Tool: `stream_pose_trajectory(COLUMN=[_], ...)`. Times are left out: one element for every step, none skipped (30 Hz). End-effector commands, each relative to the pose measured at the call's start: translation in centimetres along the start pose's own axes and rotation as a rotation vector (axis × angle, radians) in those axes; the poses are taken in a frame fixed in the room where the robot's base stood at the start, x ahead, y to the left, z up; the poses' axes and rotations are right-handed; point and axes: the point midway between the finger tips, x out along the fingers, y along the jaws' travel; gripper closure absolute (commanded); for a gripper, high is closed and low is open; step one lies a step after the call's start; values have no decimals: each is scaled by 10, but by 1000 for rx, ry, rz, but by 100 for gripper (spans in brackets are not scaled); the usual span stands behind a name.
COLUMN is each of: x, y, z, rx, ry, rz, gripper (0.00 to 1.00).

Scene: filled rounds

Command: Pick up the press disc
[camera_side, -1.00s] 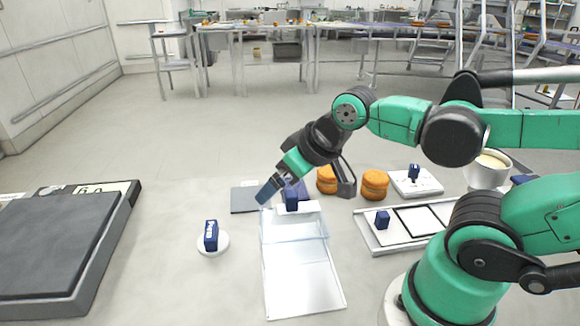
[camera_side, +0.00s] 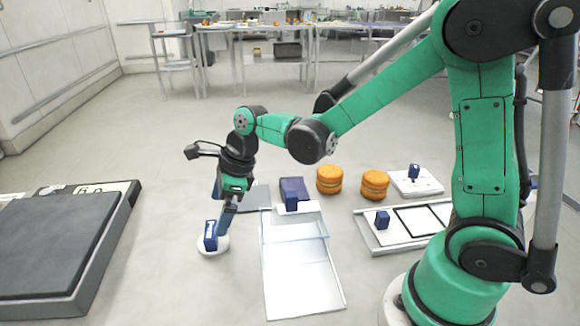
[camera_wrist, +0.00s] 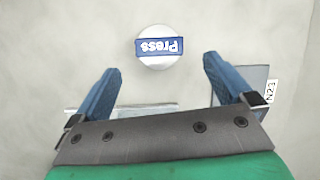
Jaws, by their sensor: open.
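The press disc (camera_side: 210,236) is a white round plate with an upright blue block handle, standing on the light surface left of the clear tray. In the wrist view the press disc (camera_wrist: 158,47) shows "Press" upside down on its blue handle, ahead of the fingertips and roughly centred between them. My gripper (camera_side: 222,222) points down just above and beside the handle in the side view.
A clear tray (camera_side: 300,285) with a blue block at its far end lies to the right. Two orange filled rounds (camera_side: 329,180) stand behind it. A white tray (camera_side: 385,240) and a small board (camera_side: 416,184) carry blue knobs. A dark platform (camera_side: 55,245) is at left.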

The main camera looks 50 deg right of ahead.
Motion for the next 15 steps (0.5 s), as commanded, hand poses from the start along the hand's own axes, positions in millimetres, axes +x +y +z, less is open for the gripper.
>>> stream_pose_trajectory(x=[5, 7, 10, 11, 13, 16, 18, 21, 26, 29, 33, 38, 42, 45, 49], y=[0, -1, -1, -1, -1, 0, 0, 0, 0, 0, 0, 0, 0, 0, 0], z=[1, 1, 2, 2, 2, 2, 2, 2, 2, 2, 2, 2, 2, 2, 2], rx=[58, 86, 114, 129, 138, 144, 146, 145, 144, 144, 143, 143, 142, 142, 142], ry=[-1, -1, 0, 0, 1, 1, 1, 1, 1, 1, 1, 1, 1, 1, 1], rz=[11, 16, 21, 23, 25, 26, 26, 26, 26, 26, 26, 25, 25, 25, 25], gripper=[0, 0, 0, 0, 0, 0, 0, 0, 0, 0, 0, 0, 0, 0, 0])
